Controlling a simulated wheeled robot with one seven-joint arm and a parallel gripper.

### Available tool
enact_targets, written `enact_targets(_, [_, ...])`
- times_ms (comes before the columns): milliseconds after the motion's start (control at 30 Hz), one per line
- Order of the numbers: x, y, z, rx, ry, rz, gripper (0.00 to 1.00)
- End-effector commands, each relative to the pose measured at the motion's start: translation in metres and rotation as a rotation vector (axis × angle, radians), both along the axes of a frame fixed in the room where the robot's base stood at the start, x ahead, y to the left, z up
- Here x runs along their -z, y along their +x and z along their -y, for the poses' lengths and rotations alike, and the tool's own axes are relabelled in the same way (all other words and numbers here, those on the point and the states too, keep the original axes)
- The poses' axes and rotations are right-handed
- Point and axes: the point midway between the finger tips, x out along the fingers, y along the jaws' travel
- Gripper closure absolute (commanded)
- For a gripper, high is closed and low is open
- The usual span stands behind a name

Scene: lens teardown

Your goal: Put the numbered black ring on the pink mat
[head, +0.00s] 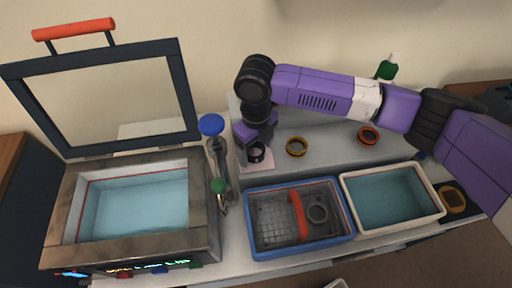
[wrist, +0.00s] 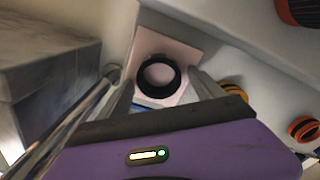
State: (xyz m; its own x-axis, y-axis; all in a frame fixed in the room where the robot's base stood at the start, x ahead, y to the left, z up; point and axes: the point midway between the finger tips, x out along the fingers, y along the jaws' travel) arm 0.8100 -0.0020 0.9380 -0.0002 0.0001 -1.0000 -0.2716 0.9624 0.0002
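A black ring (wrist: 141,82) sits over the pink mat (wrist: 178,32) in the wrist view, and the pale mat shows through its hole. In the head view the ring (head: 256,156) appears to rest on the pink mat (head: 262,166), just below my gripper. No number can be read on it. My gripper (head: 257,140) points down above the mat. In the wrist view its two fingers stand apart on either side of the ring, with gaps between them and it. The fingertips are partly hard to make out.
Gold (head: 296,147) and red-orange (head: 368,135) rings lie behind. A blue-topped metal stand (head: 211,125) is close left of the mat.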

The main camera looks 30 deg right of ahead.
Motion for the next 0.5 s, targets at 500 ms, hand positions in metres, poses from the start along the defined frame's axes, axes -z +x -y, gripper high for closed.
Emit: enact_targets(500, [-0.022,0.001,0.000,-0.001,0.001,0.003,0.24])
